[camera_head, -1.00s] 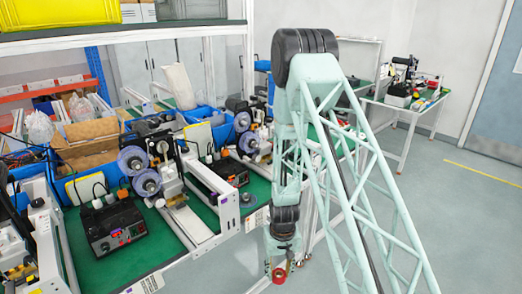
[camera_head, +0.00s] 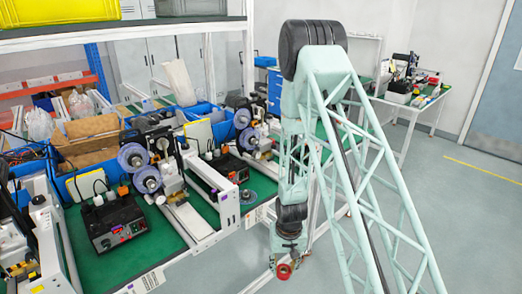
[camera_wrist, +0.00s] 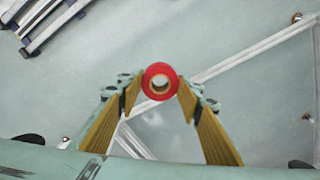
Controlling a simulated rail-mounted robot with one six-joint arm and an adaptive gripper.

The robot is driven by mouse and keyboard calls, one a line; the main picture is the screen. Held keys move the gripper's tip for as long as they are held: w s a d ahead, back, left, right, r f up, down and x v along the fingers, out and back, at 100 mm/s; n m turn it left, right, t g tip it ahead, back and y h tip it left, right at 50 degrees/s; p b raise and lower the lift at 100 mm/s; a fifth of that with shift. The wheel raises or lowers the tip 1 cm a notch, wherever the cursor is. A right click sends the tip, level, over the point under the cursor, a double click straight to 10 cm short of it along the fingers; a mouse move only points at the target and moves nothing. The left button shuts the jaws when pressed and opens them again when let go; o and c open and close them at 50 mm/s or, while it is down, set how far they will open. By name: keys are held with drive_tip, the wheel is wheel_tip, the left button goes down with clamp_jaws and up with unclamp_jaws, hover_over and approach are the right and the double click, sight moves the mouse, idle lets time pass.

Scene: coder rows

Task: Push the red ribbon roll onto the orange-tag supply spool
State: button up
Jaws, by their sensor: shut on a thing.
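The red ribbon roll (camera_wrist: 160,69) is a small ring with a pale core and an open hole. My gripper (camera_wrist: 161,83) is shut on it, one fingertip on each side, with the hole facing the wrist camera. In the head view the roll (camera_head: 284,272) hangs under my gripper (camera_head: 286,262), over the floor in front of the bench. Clear, purplish spools sit on the bench machines: two on the left one, an upper (camera_head: 132,158) and a lower (camera_head: 146,180), and two farther back (camera_head: 242,118). I cannot tell which bears an orange tag.
The green bench (camera_head: 179,263) holds machines, black control boxes (camera_head: 115,224) and blue bins (camera_head: 205,115) left of my arm. A white shelf frame (camera_head: 208,30) stands above it. The wrist view shows floor and pale frame bars below the roll. Open floor lies at right.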

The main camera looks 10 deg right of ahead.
drive_tip(key=shift+s+d+r+m, duration=0.3)
drive_tip(key=shift+d+r+m, duration=0.15)
drive_tip(key=shift+d, duration=0.15)
drive_tip(key=shift+d+r+m+t+p, duration=0.3)
drive_tip(key=shift+d+r+t, duration=0.1)
drive_tip(key=shift+d, duration=0.15)
drive_tip(key=w+r+n+t+b, duration=0.1)
drive_tip(key=w+r+t, duration=0.2)
drive_tip(key=w+r, duration=0.65)
drive_tip(key=w+r+n+t+y+b, duration=0.1)
drive_tip(key=w+r+t+b, duration=0.2)
drive_tip(key=w, duration=1.1)
drive_tip(key=w+r+n+t, duration=0.1)
drive_tip(key=w+r+t, duration=0.2)
drive_tip(key=w+r, duration=0.7)
drive_tip(key=w+a+r+n+t+y+b, duration=0.1)
drive_tip(key=w+r+n+t+y+b, duration=0.1)
drive_tip(key=r, duration=0.6)
drive_tip(key=w+a+r+n+t+y+b, duration=0.1)
drive_tip(key=w+r+n+t+y+b, duration=0.2)
drive_tip(key=r, duration=0.6)
drive_tip(key=w+y+b, duration=0.2)
drive_tip(key=w+y, duration=0.1)
drive_tip(key=w, duration=0.1)
drive_tip(key=shift+a+r, duration=0.2)
drive_tip(key=shift+w+a, duration=0.1)
drive_tip(key=shift+w, duration=0.05)
